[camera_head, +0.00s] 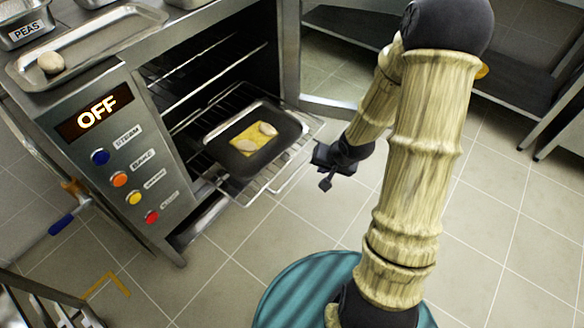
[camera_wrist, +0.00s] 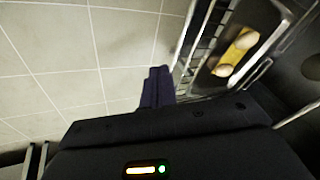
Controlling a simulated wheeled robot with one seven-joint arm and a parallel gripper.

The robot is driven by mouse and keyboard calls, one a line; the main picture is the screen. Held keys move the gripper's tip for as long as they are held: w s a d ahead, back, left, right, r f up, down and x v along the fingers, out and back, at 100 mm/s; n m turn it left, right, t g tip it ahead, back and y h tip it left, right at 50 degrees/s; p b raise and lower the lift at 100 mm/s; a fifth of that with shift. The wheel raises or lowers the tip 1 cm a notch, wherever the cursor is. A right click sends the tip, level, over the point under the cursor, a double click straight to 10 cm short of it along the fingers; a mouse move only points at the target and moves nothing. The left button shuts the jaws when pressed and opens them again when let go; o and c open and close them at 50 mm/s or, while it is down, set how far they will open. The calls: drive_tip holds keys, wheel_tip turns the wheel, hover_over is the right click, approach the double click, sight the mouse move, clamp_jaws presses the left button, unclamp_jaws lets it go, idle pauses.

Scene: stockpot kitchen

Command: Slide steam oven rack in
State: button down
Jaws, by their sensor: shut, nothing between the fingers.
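The steam oven (camera_head: 122,135) stands at the left with its front open. Its wire rack (camera_head: 265,181) sticks partly out of the cavity over the floor. A dark tray (camera_head: 285,122) sits on the rack, holding a yellow item with two pale rounded pieces. My gripper (camera_head: 326,182) is just right of the rack's front edge, apart from it as far as I can see. In the wrist view the shut fingers (camera_wrist: 157,88) are beside the rack (camera_wrist: 204,42) and the tray (camera_wrist: 268,62), with nothing held between them.
The oven's display (camera_head: 94,112) reads OFF, above several coloured buttons. On its top are a metal tray (camera_head: 100,52) with a pale round piece and a PEAS container (camera_head: 24,30). Dark shelving (camera_head: 510,110) stands at right. Tiled floor (camera_head: 215,285) in front is clear.

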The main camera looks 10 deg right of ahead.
drive_tip(key=w+f+m+y, duration=0.1)
drive_tip(key=w+a+f+m+t+y, duration=0.1)
drive_tip(key=m, duration=0.1)
drive_tip(key=w+a+f+m+t+y+p, duration=0.1)
drive_tip(key=f+y, duration=0.1)
drive_tip(key=shift+w+a+m, duration=0.15)
drive_tip(key=shift+a+m, duration=0.05)
drive_tip(key=shift+m, duration=0.2)
drive_tip(key=shift+f, duration=0.1)
drive_tip(key=b+x, duration=0.4)
drive_tip(key=x, duration=0.6)
drive_tip(key=shift+r+b, duration=0.2)
drive_tip(key=shift+b, duration=0.15)
drive_tip(key=shift+w+a, duration=0.15)
